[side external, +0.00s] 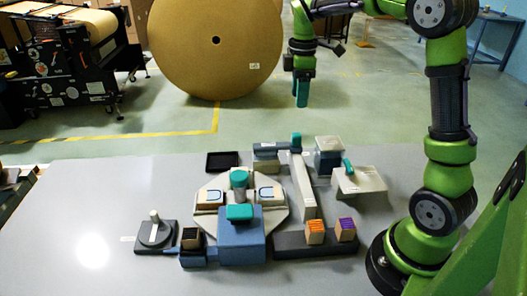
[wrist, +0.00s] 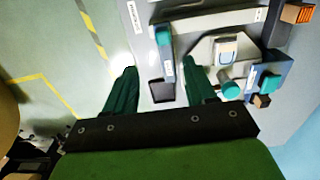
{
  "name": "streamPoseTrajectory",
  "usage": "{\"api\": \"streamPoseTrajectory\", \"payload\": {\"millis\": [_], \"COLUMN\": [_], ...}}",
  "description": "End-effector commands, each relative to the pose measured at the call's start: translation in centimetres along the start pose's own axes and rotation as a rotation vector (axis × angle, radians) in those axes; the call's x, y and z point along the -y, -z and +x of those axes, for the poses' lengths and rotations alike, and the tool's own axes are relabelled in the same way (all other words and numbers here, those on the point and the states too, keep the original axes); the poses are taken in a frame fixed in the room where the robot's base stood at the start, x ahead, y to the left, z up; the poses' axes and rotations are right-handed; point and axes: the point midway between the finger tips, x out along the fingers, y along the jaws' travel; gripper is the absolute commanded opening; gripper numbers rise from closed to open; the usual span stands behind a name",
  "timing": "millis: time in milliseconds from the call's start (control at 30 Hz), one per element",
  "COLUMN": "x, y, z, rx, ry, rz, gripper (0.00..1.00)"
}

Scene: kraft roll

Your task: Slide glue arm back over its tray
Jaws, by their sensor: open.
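A blue-grey arm with a teal knob, which looks like the glue arm (side external: 276,147), lies at the back of the table. In the wrist view the arm (wrist: 167,62) appears between my fingers, well below them. A shallow black tray (side external: 222,161) lies left of the arm's grey-blue block, apart from the teal knob end. The tray also shows in the wrist view (wrist: 161,92), beyond the arm's lower end. My gripper (side external: 301,104) hangs high above the floor side of the table's back edge, pointing down. In the wrist view my gripper (wrist: 160,70) has its fingers wide apart and empty.
A pale platform (side external: 273,215) with a blue block and teal knobs stands mid-table. A long pale bar (side external: 303,187) stands right of it. A dark rack (side external: 290,244) holds orange and purple striped blocks. A round dark base (side external: 156,235) stands left. The table's left part is clear.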

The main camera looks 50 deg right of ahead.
Motion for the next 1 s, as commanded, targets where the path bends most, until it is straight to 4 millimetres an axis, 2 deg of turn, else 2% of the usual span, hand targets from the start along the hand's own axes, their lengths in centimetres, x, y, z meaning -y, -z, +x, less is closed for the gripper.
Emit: {"api": "streamPoseTrajectory", "payload": {"millis": [100,233,667,767,867,1000], "x": [-0.1,0.0,0.0,-0.3,-0.3,2.2], "y": [0.0,0.0,0.0,0.0,0.1,0.5], "z": [-2.0,-3.2,-3.6,-3.6,-2.5,-1.7], "rx": [-0.001,-0.001,0.000,-0.003,-0.013,-0.079], "ry": [-0.003,-0.002,0.000,-0.014,-0.021,-0.045], "rz": [0.001,0.001,0.009,0.070,0.203,0.456], "gripper": [0.55,0.55,0.55,0.55,0.55,0.55]}}
